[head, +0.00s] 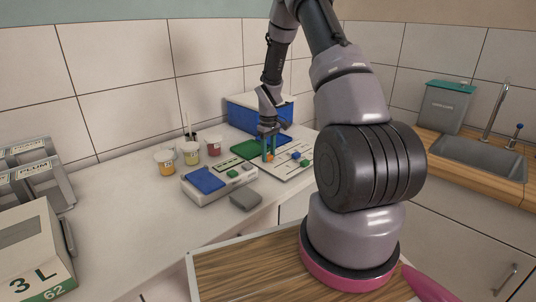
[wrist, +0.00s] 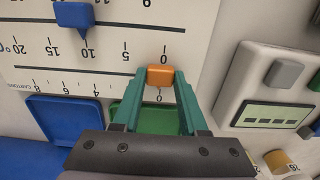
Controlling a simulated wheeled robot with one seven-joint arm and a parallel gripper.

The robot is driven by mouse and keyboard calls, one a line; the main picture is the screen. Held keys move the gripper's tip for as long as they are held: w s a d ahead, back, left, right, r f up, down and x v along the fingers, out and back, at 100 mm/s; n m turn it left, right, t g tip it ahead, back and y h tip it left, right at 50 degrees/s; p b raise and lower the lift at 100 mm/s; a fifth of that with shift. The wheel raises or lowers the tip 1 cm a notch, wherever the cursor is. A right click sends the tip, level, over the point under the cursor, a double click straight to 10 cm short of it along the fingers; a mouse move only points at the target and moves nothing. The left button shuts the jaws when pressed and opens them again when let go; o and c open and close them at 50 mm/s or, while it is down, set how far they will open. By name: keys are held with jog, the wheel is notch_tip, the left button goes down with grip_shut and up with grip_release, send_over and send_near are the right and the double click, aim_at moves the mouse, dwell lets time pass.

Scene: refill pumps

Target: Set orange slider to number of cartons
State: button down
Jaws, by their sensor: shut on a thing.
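The orange slider (wrist: 160,75) sits on a white scale board (wrist: 110,62), seen upside down in the wrist view. In the head view my gripper (head: 268,152) is over the board (head: 280,171), with the orange slider (head: 270,157) between the fingers. A blue slider (wrist: 75,14) stands near 10 on the row above. No group of cartons is clearly visible.
A device with a blue lid (head: 206,180) stands left of the board. Several small labelled jars (head: 190,154) stand behind it. A blue box (head: 240,115) is at the back. A grey block (head: 246,200) lies in front. Grey PLUM holders (head: 38,180) and a 3 L unit (head: 35,255) are at left.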

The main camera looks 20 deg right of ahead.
aim_at(296, 147)
jog(key=w+d, duration=0.2)
jog(key=d, duration=0.3)
jog(key=w+d, duration=0.2)
jog(key=d, duration=0.3)
jog(key=w+d, duration=0.2)
jog(key=d, duration=0.3)
jog(key=shift+w+d, duration=0.15)
jog(key=shift+c, duration=2.2)
grip_release()
notch_tip(296, 147, up, 11)
jog(key=shift+f, duration=0.1)
